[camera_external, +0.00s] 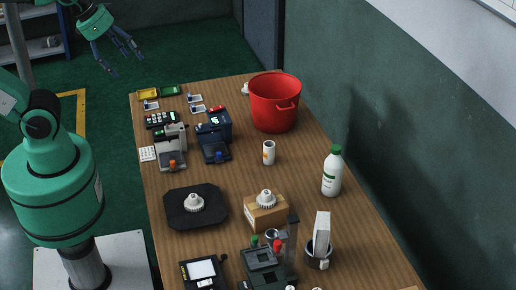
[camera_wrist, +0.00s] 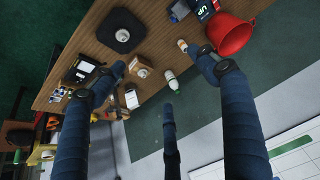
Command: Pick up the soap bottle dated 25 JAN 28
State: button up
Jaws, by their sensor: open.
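A white bottle with a green cap and a green-marked label (camera_external: 332,172) stands upright near the table's right edge. No date can be read on it. It also shows in the wrist view (camera_wrist: 171,79), between my spread fingers and apart from them. My gripper (camera_external: 120,52) is open and empty in the external view, at the upper left, beyond the far end of the table and far from the bottle. Its dark blue fingers spread wide in the wrist view (camera_wrist: 160,75).
The wooden table (camera_external: 325,255) holds a red pot (camera_external: 275,105), a small white-and-orange container (camera_external: 268,153), a cardboard box (camera_external: 265,213) with a white part on it, a black plate (camera_external: 180,215) and several devices. A green wall (camera_external: 400,150) runs along the right side.

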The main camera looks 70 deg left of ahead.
jog(key=w+d+r, duration=0.2)
jog(key=w, duration=1.5)
jog(key=m+g+p, duration=0.1)
jog(key=m+p, duration=0.1)
send_over(331, 155)
jog(key=s, duration=0.4)
notch_tip(331, 155, down, 30)
jog(key=shift+w+a+h, duration=0.2)
jog(key=shift+a+h, duration=0.1)
jog(key=shift+a, duration=0.05)
jog(key=shift+b+x, duration=0.6)
jog(key=shift+x, duration=3.7)
jog(key=shift+s+f, duration=0.1)
jog(key=shift+f, duration=0.05)
jog(key=shift+b+x, duration=0.45)
jog(key=shift+x, duration=2.05)
